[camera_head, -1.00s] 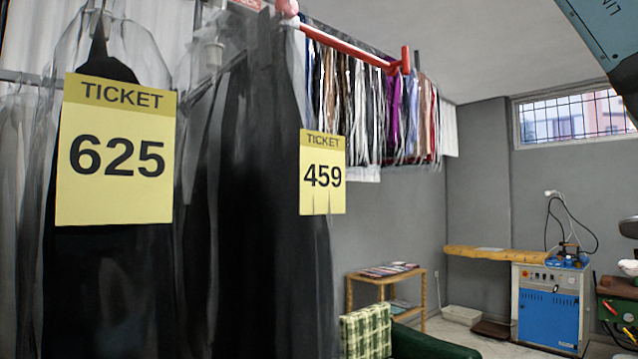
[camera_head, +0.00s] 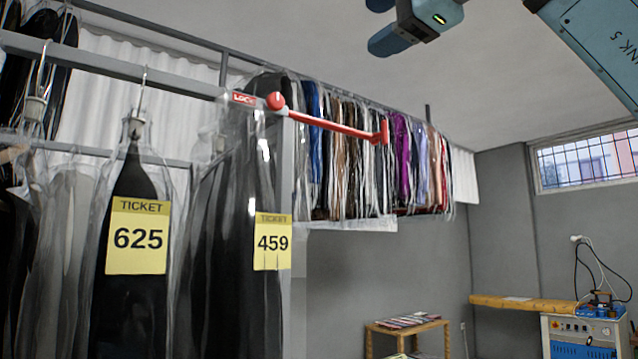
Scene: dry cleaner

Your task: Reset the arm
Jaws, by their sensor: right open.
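My right gripper (camera_head: 380,26) is at the top of the head view, in front of the ceiling. Its two blue-grey fingers are apart, pointing left, with nothing between them. A green light shows on its dark body. A blue-grey link of my arm (camera_head: 597,42) fills the top right corner. My left gripper is out of view. A bagged dark garment with yellow ticket 625 (camera_head: 138,237) hangs at the left. Another with ticket 459 (camera_head: 272,243) hangs to its right. The right gripper appears apart from the garments and rail.
A grey rail (camera_head: 110,66) crosses the upper left. A red lock bar (camera_head: 335,126) juts right from its end. A long row of bagged clothes (camera_head: 375,165) hangs behind. A small wooden table (camera_head: 408,333) and a blue-fronted machine (camera_head: 583,335) stand low at the right.

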